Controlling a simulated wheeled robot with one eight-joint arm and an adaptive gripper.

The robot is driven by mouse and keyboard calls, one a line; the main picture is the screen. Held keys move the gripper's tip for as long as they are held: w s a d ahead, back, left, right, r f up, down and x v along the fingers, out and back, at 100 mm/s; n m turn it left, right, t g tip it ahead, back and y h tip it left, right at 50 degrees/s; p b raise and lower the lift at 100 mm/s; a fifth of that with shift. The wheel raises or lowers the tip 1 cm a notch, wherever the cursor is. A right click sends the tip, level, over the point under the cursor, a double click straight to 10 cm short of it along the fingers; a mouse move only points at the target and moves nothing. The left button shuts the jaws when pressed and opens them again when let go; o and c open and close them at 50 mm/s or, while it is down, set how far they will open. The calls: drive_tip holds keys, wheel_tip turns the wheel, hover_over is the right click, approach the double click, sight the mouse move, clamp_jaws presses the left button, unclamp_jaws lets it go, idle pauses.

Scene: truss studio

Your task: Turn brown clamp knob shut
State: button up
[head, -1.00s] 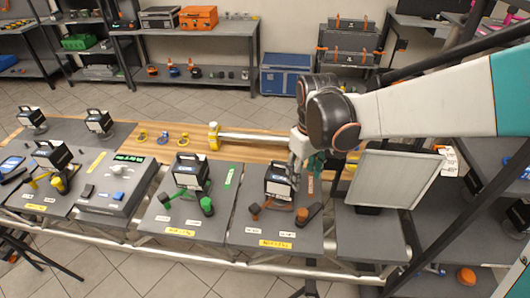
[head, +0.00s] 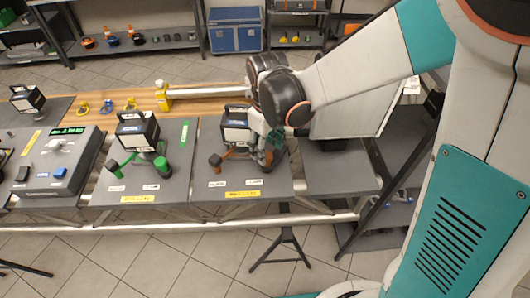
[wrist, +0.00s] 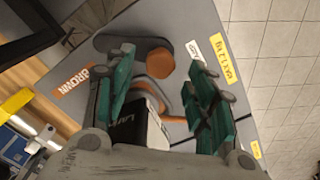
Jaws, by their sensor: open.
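The brown clamp (head: 231,154) sits on a grey panel around the foot of a black-and-white boxed unit (head: 236,127). In the wrist view its round brown knob (wrist: 160,64) shows at the end of a dark grey arm (wrist: 118,42), between and beyond my teal fingers. A second brown part (wrist: 187,97) lies partly behind the right finger. My gripper (wrist: 162,80) is open and empty, pointing down over the clamp. In the head view my gripper (head: 272,143) is at the right side of the unit, and my wrist hides part of both. Contact with the knob cannot be told.
A similar green clamp (head: 140,164) with its own unit stands on the panel to the left. A tilted light panel (head: 345,112) stands close to the right of my gripper. A yellow-ended tube (head: 205,90) lies behind. The BROWN label (wrist: 73,82) shows in the wrist view.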

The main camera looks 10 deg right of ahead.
sight(274, 154)
drive_tip(key=shift+f+b, duration=0.6)
drive_tip(key=shift+f, duration=0.7)
clamp_jaws()
drive_tip(key=shift+n, duration=0.3)
drive_tip(key=n, duration=0.5)
drive_tip(key=shift+n, duration=0.3)
drive_tip(key=n, duration=0.5)
drive_tip(key=shift+n, duration=0.3)
